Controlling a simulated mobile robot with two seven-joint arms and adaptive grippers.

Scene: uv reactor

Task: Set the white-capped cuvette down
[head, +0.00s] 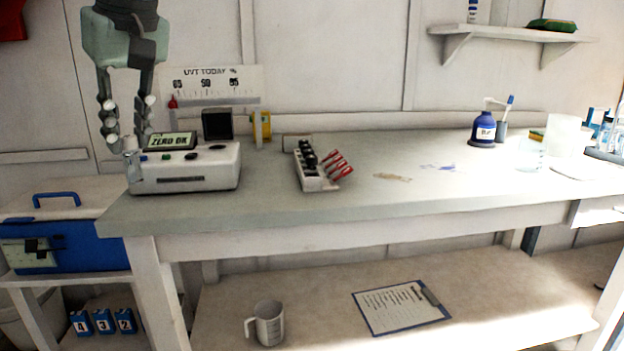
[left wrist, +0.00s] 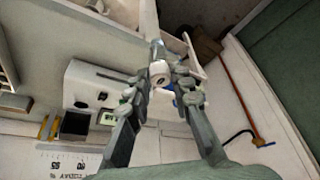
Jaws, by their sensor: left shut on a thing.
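My left gripper (head: 128,143) hangs down from the upper left of the head view and is shut on the white-capped cuvette (head: 132,170). The cuvette is upright, with its clear body below the fingertips, in front of the left end of the white meter (head: 205,168). I cannot tell whether its bottom touches anything. In the left wrist view the white cap (left wrist: 158,68) sits between the fingertips of the left gripper (left wrist: 160,88). The meter's screen (head: 170,141) reads "ZERO OK". My right gripper is in neither view.
A white rack (head: 318,184) with black-capped and red-capped cuvettes stands right of the meter. A blue bottle (head: 484,129) stands farther right. The middle of the bench (head: 400,170) is mostly clear. A blue case (head: 75,238) stands lower left, past the bench edge.

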